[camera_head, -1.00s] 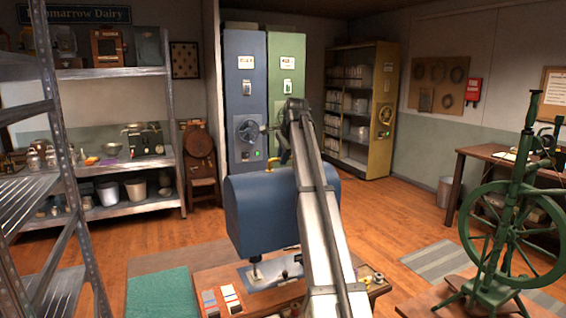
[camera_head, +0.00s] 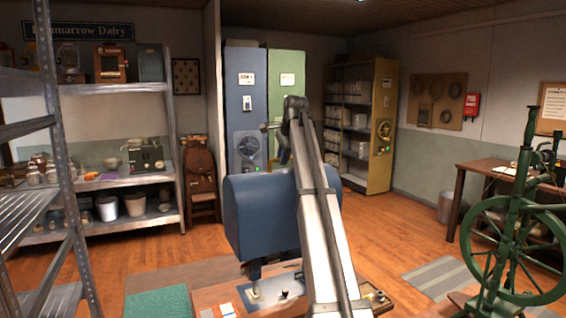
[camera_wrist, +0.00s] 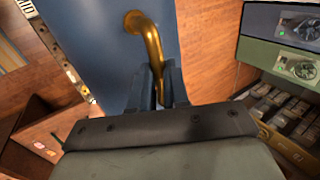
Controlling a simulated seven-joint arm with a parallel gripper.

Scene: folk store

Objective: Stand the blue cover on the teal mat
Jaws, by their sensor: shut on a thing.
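The blue cover (camera_head: 262,215) is a large box with a rounded top. It hangs above the small wooden table, partly behind my arm, and looks upright. In the wrist view its blue side (camera_wrist: 95,45) and curved brass handle (camera_wrist: 146,28) show. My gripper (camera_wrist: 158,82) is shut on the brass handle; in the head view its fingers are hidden. The teal mat (camera_head: 158,304) lies on the floor at the lower left, cut off by the frame edge. The cover is apart from it, higher and to the right.
A machine base (camera_head: 272,290) with a dark post sits on the table below the cover, beside small coloured boxes (camera_head: 226,308). A metal rack (camera_head: 60,150) stands at the left. A green spinning wheel (camera_head: 515,240) stands at the right. Floor behind the mat is open.

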